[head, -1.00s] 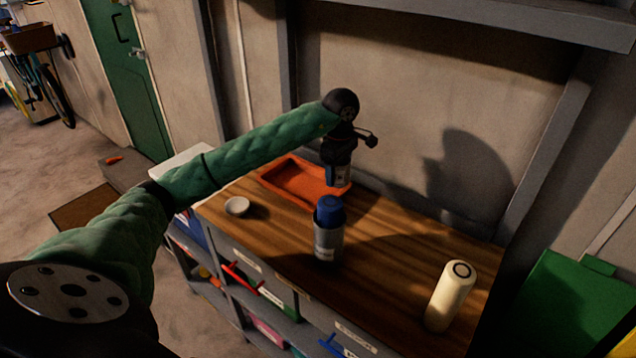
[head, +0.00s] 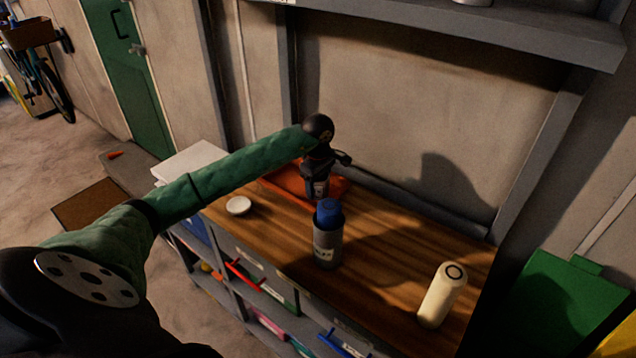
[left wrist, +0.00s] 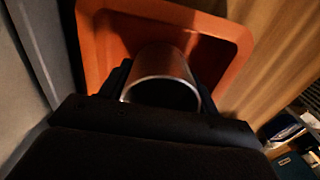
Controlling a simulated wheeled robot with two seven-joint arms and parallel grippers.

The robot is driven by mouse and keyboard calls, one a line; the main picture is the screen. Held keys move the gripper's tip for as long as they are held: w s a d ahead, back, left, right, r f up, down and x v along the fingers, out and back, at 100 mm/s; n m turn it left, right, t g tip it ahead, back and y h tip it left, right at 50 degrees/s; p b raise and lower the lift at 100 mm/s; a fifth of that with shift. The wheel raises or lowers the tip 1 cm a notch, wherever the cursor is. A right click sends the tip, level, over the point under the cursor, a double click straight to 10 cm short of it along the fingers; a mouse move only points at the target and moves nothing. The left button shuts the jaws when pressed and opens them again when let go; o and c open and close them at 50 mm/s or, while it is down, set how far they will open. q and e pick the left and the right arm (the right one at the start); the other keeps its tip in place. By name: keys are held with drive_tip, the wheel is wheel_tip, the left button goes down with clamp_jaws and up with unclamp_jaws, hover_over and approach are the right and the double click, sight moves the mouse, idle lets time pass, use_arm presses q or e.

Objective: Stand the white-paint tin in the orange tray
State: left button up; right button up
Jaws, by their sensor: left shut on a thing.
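My left gripper (head: 317,184) is shut on a metal-rimmed tin (left wrist: 162,66), low over the orange tray (head: 285,180). In the head view only a small part of the tin shows below the jaws, and its label cannot be read. In the left wrist view the tin's round rim sits between the fingers, with the orange tray (left wrist: 108,35) behind it. The tin looks roughly upright. I cannot tell whether its base touches the tray floor. My right gripper is not in view.
A blue-capped can (head: 327,235) stands on the wooden bench (head: 385,250) just in front of the tray. A small white dish (head: 238,206) is at left. A shelf (head: 520,32) overhangs the back wall.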

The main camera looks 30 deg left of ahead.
use_arm(q)
drive_tip(key=shift+f, duration=0.25)
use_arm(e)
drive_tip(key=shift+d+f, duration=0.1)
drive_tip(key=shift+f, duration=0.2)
use_arm(q)
drive_tip(key=shift+f, duration=0.1)
drive_tip(key=o, duration=1.1)
drive_tip(key=shift+c, duration=0.2)
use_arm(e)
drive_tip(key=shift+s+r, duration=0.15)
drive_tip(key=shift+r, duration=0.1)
use_arm(q)
drive_tip(key=shift+r, duration=0.4)
drive_tip(key=shift+r+b, duration=0.25)
drive_tip(key=shift+b, duration=0.1)
wheel_tip(320, 180, up, 11)
drive_tip(key=b, duration=0.4)
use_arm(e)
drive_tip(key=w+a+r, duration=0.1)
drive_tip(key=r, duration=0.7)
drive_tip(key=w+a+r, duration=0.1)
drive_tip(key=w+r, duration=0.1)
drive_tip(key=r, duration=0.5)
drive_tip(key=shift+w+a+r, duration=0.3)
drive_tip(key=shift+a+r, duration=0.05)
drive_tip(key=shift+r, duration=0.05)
